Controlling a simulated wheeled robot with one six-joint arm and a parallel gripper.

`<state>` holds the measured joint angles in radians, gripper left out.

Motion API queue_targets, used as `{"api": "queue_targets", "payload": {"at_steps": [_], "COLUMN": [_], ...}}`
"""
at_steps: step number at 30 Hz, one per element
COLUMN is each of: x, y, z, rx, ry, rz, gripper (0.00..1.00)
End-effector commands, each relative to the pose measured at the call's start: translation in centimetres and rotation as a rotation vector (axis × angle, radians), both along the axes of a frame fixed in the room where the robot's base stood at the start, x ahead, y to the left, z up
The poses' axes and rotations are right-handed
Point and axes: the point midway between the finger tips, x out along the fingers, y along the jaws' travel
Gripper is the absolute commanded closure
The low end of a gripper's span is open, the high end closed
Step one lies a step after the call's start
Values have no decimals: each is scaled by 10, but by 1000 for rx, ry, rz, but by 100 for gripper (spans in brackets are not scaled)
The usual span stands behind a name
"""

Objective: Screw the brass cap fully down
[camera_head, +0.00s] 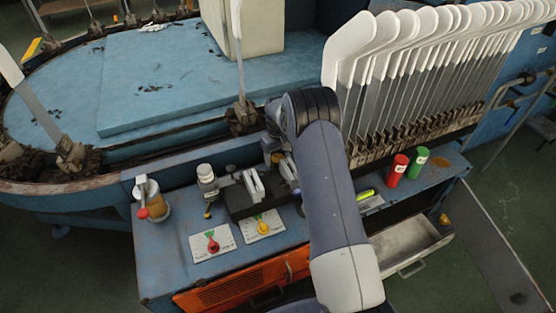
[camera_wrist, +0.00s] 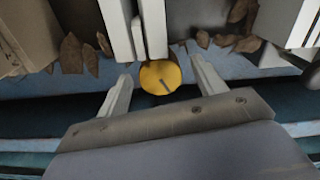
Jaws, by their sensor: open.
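The brass cap (camera_wrist: 160,77) shows in the wrist view as a round yellow-gold disc with a dark slot or mark on its face. It sits just below two pale upright plates (camera_wrist: 152,28). My gripper (camera_wrist: 160,71) is open, with one pale finger on each side of the cap. I see a gap between each finger and the cap, and the jaws hold nothing. How far down the cap is screwed cannot be told.
A blue bench holds a white-topped bottle (camera_head: 206,180), a jar (camera_head: 151,200), two tagged cards (camera_head: 212,242), a dark block (camera_head: 240,200), and red (camera_head: 397,170) and green (camera_head: 417,163) cylinders. A drawer (camera_head: 410,243) stands open at right. Brown leaf-like flakes lie around the cap.

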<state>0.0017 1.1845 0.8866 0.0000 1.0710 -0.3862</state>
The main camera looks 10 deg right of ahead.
Motion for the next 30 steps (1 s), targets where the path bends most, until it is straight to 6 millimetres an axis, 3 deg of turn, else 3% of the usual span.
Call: {"api": "queue_targets", "payload": {"at_steps": [4, 14, 30], "x": [0, 0, 0], "y": [0, 0, 0], "z": [-13, -15, -15], "rx": [0, 0, 0], "ry": [0, -1, -1], "rz": [0, 0, 0], "gripper": [34, 35, 79]}}
